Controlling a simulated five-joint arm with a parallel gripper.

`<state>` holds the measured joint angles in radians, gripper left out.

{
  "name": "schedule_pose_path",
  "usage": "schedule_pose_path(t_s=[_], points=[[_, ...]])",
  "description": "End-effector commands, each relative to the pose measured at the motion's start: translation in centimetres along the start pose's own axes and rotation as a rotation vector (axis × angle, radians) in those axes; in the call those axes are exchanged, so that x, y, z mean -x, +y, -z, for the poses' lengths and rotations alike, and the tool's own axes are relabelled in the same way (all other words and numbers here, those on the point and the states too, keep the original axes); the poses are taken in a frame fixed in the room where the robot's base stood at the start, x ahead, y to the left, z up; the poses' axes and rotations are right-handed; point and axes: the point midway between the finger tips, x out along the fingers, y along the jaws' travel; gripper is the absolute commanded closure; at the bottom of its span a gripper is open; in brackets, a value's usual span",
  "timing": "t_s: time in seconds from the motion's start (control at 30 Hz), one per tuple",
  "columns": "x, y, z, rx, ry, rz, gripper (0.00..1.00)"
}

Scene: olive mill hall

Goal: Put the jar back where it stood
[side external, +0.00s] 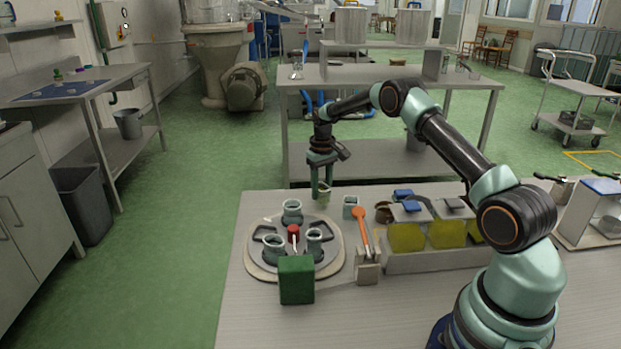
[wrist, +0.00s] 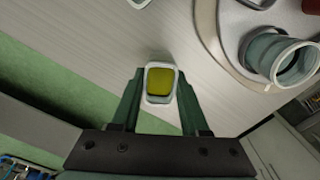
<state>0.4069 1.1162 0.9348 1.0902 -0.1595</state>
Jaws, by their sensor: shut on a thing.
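My gripper (side external: 321,184) is shut on a small square glass jar (side external: 324,199) near the back edge of the table. In the wrist view the jar (wrist: 160,82) sits upright between the two green fingers of my gripper (wrist: 158,100), with its open top showing yellow-green contents. Pale tabletop lies around it. I cannot tell whether its base touches the table. A similar small jar (side external: 350,206) stands on the table to its right in the side view.
A round plate (side external: 256,262) with several pale green cups (side external: 292,210) stands in front of the held jar. A green block (side external: 296,280), an orange-handled tool (side external: 361,228), a brown pot (side external: 384,213) and a rack of yellow-green containers (side external: 407,238) are nearby.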

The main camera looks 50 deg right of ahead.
Motion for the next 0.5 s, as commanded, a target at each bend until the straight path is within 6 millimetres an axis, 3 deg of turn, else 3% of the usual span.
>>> schedule_pose_path(t_s=[0.4,0.43,0.5], points=[[-0.4,0.0,0.01,0.0,0.0,0.0,0.98],[-0.4,0.0,0.01,0.0,0.0,0.0,0.52],[-0.4,0.0,0.01,0.0,0.0,0.0,0.25]])
